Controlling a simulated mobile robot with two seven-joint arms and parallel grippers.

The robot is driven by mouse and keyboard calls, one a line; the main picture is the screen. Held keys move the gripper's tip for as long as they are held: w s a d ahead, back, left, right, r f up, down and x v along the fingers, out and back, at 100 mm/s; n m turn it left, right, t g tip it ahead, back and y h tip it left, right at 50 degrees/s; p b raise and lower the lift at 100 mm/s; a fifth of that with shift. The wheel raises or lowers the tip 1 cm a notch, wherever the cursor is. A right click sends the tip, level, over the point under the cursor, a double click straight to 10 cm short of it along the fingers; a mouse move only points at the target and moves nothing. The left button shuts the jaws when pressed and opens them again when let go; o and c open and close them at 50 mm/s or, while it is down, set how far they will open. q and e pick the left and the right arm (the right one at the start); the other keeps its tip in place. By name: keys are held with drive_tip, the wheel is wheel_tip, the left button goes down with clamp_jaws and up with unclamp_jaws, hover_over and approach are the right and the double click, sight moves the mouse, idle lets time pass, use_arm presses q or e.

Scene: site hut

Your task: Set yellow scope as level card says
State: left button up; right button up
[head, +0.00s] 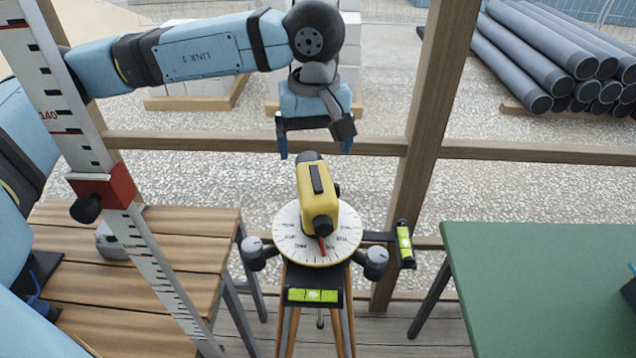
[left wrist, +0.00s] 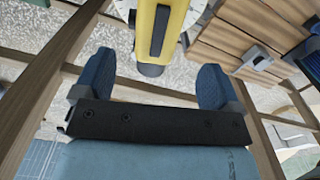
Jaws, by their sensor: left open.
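The yellow scope (head: 317,207) sits on a round white dial (head: 288,243) on a tripod, with a red pointer at its near end. The dial's lettering is too small to read. One green level vial (head: 313,295) is at the front and another (head: 405,245) on an arm at the right. My left gripper (head: 315,152) is open and empty, just behind and above the scope's far end. In the left wrist view the scope (left wrist: 157,30) shows beyond and between the open left fingers (left wrist: 155,72), apart from them. I see no level card. My right gripper is not in view.
Grey knobs (head: 253,253) (head: 375,262) flank the dial. A graduated staff (head: 145,250) with a red clamp (head: 104,187) stands at the left, before a wooden bench (head: 190,245). A green table (head: 540,290) is at the right. A timber post (head: 428,130) and rails stand behind.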

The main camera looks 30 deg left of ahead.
sight(315, 176)
use_arm(q)
wheel_tip(315, 176, down, 9)
drive_tip(key=shift+p, duration=0.7)
drive_tip(key=shift+d+f, duration=0.1)
drive_tip(key=shift+f, duration=0.25)
drive_tip(key=shift+c, duration=0.4)
